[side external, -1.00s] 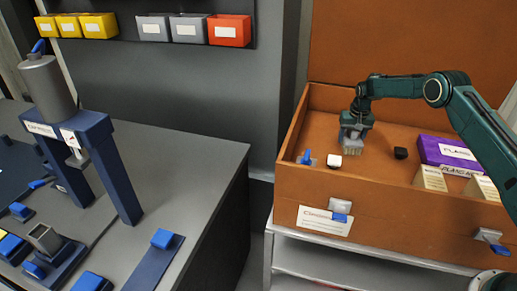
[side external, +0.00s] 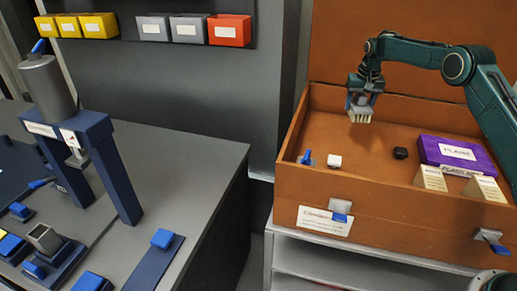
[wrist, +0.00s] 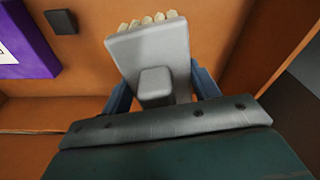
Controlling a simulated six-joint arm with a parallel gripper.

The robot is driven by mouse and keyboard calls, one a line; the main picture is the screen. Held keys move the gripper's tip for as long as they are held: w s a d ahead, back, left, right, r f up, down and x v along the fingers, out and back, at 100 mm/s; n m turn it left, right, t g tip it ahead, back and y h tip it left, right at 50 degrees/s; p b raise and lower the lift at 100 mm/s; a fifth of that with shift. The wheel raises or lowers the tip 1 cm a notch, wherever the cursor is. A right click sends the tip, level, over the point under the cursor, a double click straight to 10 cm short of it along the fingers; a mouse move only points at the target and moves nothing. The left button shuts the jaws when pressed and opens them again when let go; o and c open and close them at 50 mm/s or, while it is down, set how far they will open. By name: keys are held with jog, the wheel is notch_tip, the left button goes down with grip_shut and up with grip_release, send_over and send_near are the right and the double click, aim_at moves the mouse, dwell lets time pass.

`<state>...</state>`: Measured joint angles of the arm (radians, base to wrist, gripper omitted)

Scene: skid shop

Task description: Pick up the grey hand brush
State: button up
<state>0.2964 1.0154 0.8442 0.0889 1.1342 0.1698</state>
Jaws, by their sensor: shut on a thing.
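The grey hand brush (side external: 361,109) is held by my gripper (side external: 361,97) above the floor of the brown open chest, near its back left. Its pale bristles point down and sit clear of the chest floor. In the wrist view the brush's grey back (wrist: 150,55) and its small raised block lie between my gripper's two blue fingers (wrist: 163,92), which are shut on it. A row of bristle tufts shows at its far edge.
The brown chest (side external: 400,217) holds a purple box (side external: 458,153), pale wooden blocks (side external: 430,179), a black item (side external: 400,153), a white item (side external: 334,161) and a blue-topped item (side external: 306,158). Its left wall and raised lid stand close to my gripper. A grey bench (side external: 200,180) stands left.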

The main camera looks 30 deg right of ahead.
notch_tip(320, 180, up, 6)
jog(key=shift+r, duration=0.25)
jog(key=shift+d, duration=0.1)
dwell(0.5)
